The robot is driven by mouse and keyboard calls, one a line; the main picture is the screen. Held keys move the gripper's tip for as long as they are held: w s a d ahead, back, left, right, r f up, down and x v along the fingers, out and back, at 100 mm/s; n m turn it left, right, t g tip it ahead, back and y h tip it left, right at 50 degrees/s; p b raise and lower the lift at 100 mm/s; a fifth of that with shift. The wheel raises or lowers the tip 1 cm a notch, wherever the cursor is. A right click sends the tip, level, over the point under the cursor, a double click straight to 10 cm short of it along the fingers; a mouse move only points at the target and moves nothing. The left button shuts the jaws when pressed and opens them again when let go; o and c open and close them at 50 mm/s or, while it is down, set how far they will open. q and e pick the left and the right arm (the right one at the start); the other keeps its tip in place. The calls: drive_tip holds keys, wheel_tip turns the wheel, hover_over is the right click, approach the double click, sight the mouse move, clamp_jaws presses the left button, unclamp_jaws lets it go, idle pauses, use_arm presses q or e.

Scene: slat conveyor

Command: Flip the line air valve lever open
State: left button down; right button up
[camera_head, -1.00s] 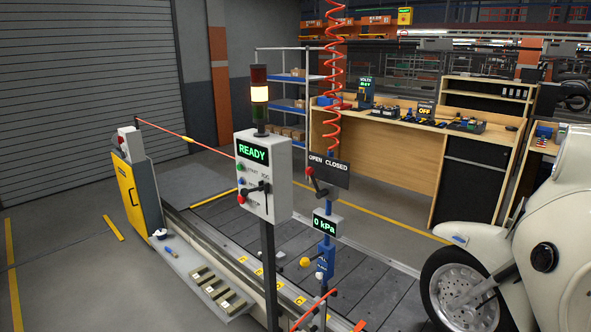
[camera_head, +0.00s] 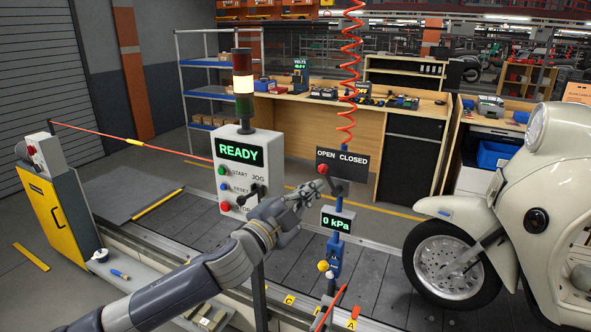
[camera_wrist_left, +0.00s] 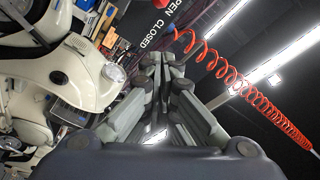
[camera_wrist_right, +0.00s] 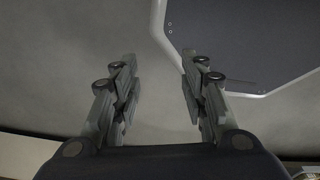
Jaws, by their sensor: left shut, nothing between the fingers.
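The air valve lever (camera_head: 334,186) has a red knob (camera_head: 322,169) and tilts up to the left, in front of the left part of the OPEN CLOSED sign (camera_head: 343,164). A gauge (camera_head: 337,221) below it reads 0 kPa. My left gripper (camera_head: 314,187) is shut and empty, just left of the lever and below the knob; I cannot tell whether it touches. In the left wrist view my fingertips (camera_wrist_left: 163,60) are together, with the sign (camera_wrist_left: 160,24) and part of a red knob (camera_wrist_left: 160,3) beyond. My right gripper (camera_wrist_right: 157,75) is open and empty, away from the valve.
A control box (camera_head: 240,153) reading READY, with a black lever and buttons, stands close left of the valve. A red coiled hose (camera_head: 350,75) hangs above the valve. A cream scooter (camera_head: 475,235) stands to the right on the slat conveyor (camera_head: 375,262). A workbench (camera_head: 400,130) is behind.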

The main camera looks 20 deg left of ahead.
sight(321, 173)
use_arm(q)
drive_tip(key=w+p, duration=0.1)
drive_tip(key=w, duration=0.3)
drive_tip(key=w+p, duration=0.2)
drive_tip(key=w, duration=0.2)
drive_tip(key=w+p, duration=0.1)
drive_tip(key=w, duration=0.2)
drive_tip(key=shift+w+d+f, duration=0.1)
drive_tip(key=shift+w+f, duration=0.25)
drive_tip(key=shift+w, duration=0.05)
drive_tip(key=shift+w+a+f+n+b, duration=0.15)
drive_tip(key=shift+a+f+n+b, duration=0.3)
drive_tip(key=shift+f+n+b, duration=0.05)
drive_tip(key=shift+a+r+n, duration=0.1)
drive_tip(key=shift+a+n, duration=0.25)
drive_tip(key=shift+n, duration=0.35)
use_arm(e)
drive_tip(key=d+r, duration=0.2)
drive_tip(key=shift+w+d+r, duration=0.1)
drive_tip(key=shift+r, duration=0.2)
